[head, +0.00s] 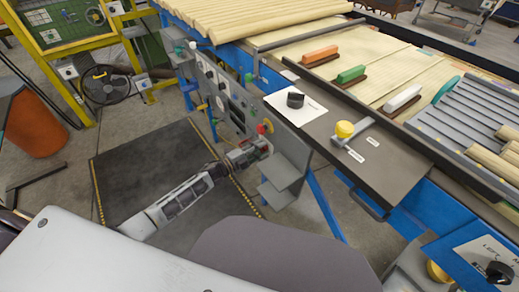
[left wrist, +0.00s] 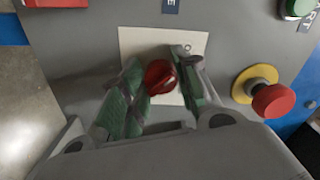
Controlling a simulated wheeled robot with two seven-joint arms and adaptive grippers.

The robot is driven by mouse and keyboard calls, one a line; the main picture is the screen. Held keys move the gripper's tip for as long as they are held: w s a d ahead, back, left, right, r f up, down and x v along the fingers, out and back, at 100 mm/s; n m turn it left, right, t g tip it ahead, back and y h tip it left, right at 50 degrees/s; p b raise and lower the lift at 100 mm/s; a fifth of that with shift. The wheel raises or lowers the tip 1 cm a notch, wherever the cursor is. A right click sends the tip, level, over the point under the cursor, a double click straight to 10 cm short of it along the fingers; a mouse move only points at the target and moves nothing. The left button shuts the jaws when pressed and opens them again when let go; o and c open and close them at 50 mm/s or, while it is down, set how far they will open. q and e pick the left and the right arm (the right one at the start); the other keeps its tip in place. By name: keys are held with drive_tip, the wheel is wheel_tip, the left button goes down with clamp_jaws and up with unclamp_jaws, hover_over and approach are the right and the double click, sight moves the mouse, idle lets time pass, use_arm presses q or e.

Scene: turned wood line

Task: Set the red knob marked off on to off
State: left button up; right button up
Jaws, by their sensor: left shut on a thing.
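The red knob (left wrist: 159,77) sits on a white plate (left wrist: 142,40) on the grey panel in the left wrist view. A mark like an "O" shows at the plate's upper right; the rest of the marking is hidden. My left gripper (left wrist: 161,70) has its green-padded fingers on either side of the knob and is shut on it. In the head view my left gripper (head: 248,153) is at the face of the upright panel (head: 232,108), and the knob cannot be made out clearly there. My right gripper is not in view.
A red mushroom button (left wrist: 273,100) on a yellow collar stands close right of the gripper. A green button (left wrist: 297,8) is at the upper right. A grey shelf bracket (head: 283,172) juts out beside the panel. A dark floor mat (head: 125,170) lies clear below.

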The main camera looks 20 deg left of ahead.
use_arm(q)
drive_tip(key=shift+a, duration=0.1)
drive_tip(key=o, duration=1)
drive_tip(key=shift+v, duration=5.95)
